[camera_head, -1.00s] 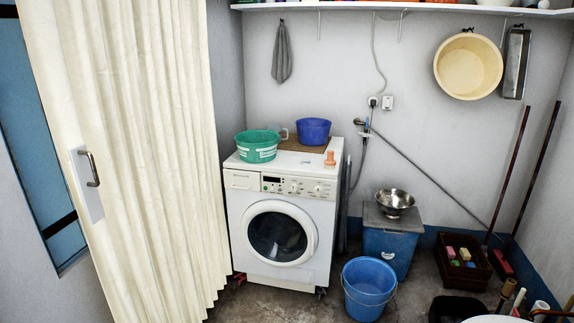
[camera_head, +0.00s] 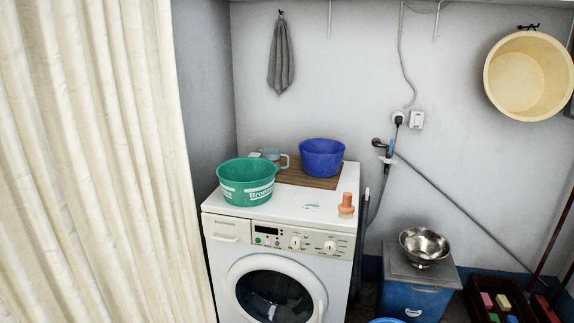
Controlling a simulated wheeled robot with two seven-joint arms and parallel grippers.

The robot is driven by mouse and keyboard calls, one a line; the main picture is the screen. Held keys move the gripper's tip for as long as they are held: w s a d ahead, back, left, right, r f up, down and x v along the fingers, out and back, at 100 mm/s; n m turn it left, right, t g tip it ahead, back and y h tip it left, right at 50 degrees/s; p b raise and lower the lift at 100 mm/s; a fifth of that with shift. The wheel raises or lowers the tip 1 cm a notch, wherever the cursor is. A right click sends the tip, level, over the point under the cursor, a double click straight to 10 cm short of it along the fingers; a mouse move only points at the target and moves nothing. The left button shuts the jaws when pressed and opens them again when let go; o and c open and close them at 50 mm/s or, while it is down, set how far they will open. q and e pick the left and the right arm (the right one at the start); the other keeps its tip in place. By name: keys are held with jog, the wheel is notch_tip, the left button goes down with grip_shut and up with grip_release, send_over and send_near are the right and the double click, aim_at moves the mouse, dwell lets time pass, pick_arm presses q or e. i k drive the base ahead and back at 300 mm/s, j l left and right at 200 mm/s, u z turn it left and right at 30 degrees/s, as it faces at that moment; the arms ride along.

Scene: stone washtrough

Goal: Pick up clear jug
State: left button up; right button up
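A clear jug (camera_head: 272,156) with a handle on its right stands on top of the washing machine, at the back. The green basin (camera_head: 246,181) in front hides its lower left part. The blue basin (camera_head: 321,158) stands to its right on a brown board (camera_head: 305,181). Neither of my grippers shows in the head view.
The washing machine (camera_head: 265,240) stands against the back wall. An orange brush-like item (camera_head: 346,205) is at its right front corner. A cream curtain (camera_head: 90,160) fills the left. A steel bowl (camera_head: 424,245) sits on a lidded blue bin (camera_head: 415,295) at right.

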aim_at(276, 162)
jog(key=i+z, duration=0.25)
jog(key=i, duration=0.2)
jog(key=i+j+z, duration=0.2)
jog(key=i, duration=0.25)
jog(key=i+j+z, duration=0.25)
jog(key=i, duration=0.15)
jog(key=i+j+z, duration=0.2)
jog(key=i, duration=0.2)
